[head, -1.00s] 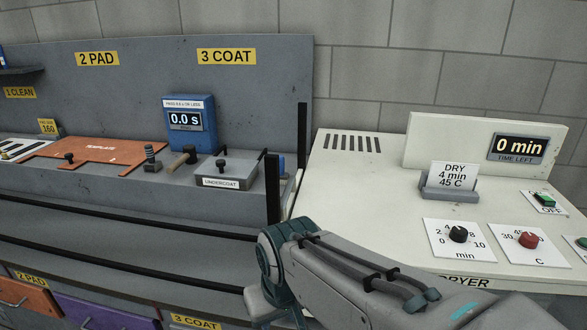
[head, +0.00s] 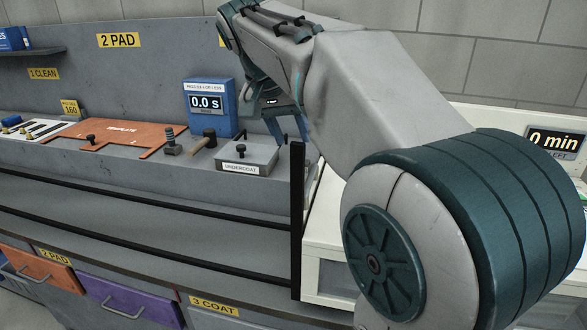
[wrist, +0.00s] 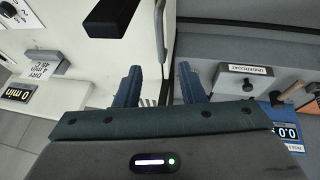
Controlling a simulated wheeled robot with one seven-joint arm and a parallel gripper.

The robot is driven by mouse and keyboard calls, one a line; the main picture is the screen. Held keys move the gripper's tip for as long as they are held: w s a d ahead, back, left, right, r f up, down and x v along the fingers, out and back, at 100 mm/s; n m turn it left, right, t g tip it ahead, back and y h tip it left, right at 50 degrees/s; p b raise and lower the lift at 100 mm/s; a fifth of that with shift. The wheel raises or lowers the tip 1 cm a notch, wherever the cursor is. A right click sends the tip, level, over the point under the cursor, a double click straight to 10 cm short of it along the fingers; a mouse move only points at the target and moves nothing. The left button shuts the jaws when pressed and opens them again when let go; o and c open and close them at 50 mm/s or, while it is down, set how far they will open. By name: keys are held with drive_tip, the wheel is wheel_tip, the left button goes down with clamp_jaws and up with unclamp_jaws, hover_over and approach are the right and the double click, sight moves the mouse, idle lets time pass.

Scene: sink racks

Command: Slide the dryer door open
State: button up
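The white dryer (head: 325,272) stands at the right in the head view, mostly hidden behind my arm. Its white top also shows at the left of the wrist view (wrist: 135,55). A dark block (wrist: 110,18) juts over the dryer at the top of the wrist view; I cannot tell whether it is the door's handle. The door is not clearly visible. My gripper (head: 288,127) is raised near the gap between bench and dryer. In the wrist view its two blue fingers (wrist: 158,72) are apart with nothing held between them.
A black post (head: 297,220) stands at the bench's right end, close to the dryer. The dryer's time display (head: 552,143) shows at the far right.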

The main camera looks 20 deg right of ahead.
sight(309, 178)
drive_tip(key=x, duration=1.3)
drive_tip(key=shift+w+d+f, duration=0.15)
drive_tip(key=shift+w+d, duration=0.05)
clamp_jaws()
